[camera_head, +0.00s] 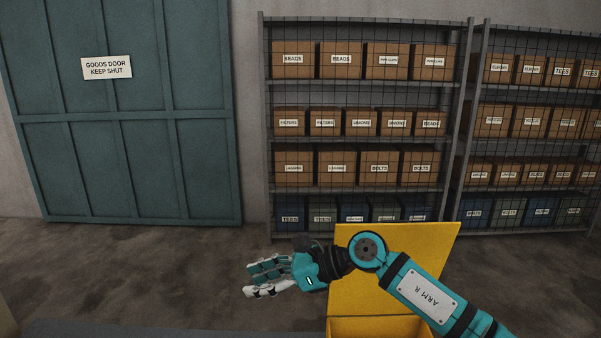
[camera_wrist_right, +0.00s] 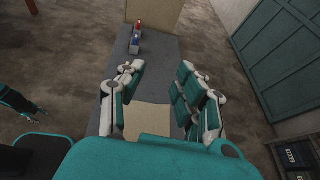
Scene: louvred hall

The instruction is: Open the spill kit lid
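The spill kit is a yellow box (camera_head: 380,328) at the bottom of the head view, cut off by the frame's lower edge. Its yellow lid (camera_head: 440,240) stands raised above the box, tilted back. My right arm crosses in front of the lid and hides part of it. My right gripper (camera_head: 262,280) is left of the lid, apart from it. In the wrist view the right gripper (camera_wrist_right: 160,70) has its fingers spread with nothing held between them. A dark and teal part at the wrist view's left edge looks like my left gripper (camera_wrist_right: 18,104); its fingers are unclear.
A grey surface (camera_wrist_right: 150,50) bears small red and blue items (camera_wrist_right: 137,35) and a tan panel (camera_wrist_right: 155,15). Shelves with labelled boxes (camera_head: 365,60) line the back wall. A closed teal goods door (camera_head: 120,150) is at left. Open floor (camera_head: 150,270) lies before it.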

